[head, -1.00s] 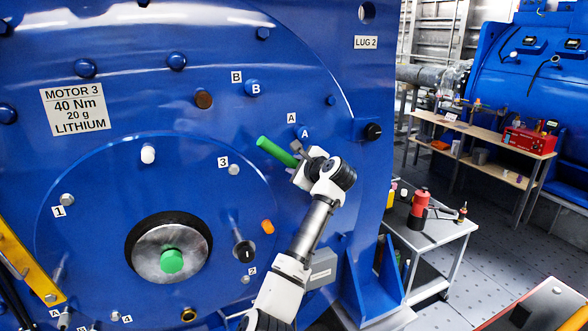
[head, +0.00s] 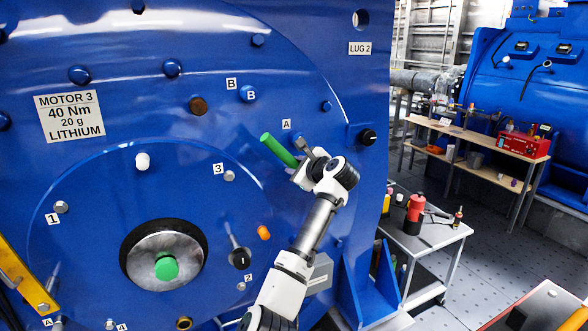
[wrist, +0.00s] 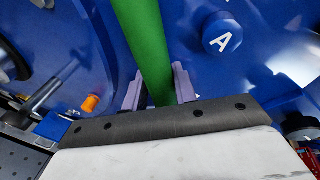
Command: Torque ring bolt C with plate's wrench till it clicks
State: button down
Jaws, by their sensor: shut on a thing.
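My gripper (head: 300,168) is shut on a green handle, which I take to be the wrench (head: 278,150). In the wrist view the green handle (wrist: 143,45) stands between the two fingers and runs up out of the frame; its working end is not clear. Bolt A (wrist: 222,35), a blue lettered cap, is right of the handle and apart from it. In the head view my gripper partly covers bolt A. Blue bolt B (head: 249,94) is up and left. The plate (head: 69,117) reads MOTOR 3, 40 Nm, 20 g, LITHIUM. I see no label C.
A brown bolt (head: 198,105) is left of B. A black-knobbed handle (head: 240,257) and an orange plug (head: 264,233) stick out below my gripper. A cart (head: 425,235) with a red tool stands right; a bench (head: 478,140) is behind it.

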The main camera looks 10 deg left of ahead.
jog(key=shift+w+d+r+m, duration=0.4)
jog(key=shift+d+r, duration=0.1)
jog(key=shift+r, duration=0.2)
jog(key=shift+s+f, duration=0.1)
jog(key=shift+f, duration=0.05)
jog(key=s+a+f+n+h+b, duration=0.1)
jog(key=s+a+f+n+b, duration=0.2)
jog(key=a+f+n+b, duration=0.1)
notch_tip(320, 180, down, 3)
jog(key=shift+s+a+f+n+t+h+b, duration=0.25)
jog(key=shift+a+n+t+b, duration=0.2)
jog(key=shift+b, duration=0.5)
dwell(0.5)
jog(key=shift+w+d+r+p, duration=0.1)
jog(key=shift+r+p, duration=0.2)
jog(key=shift+d+r+m+p, duration=0.15)
jog(key=shift+r+m+p, duration=0.1)
jog(key=shift+p, duration=0.25)
jog(key=shift+w+r, duration=0.1)
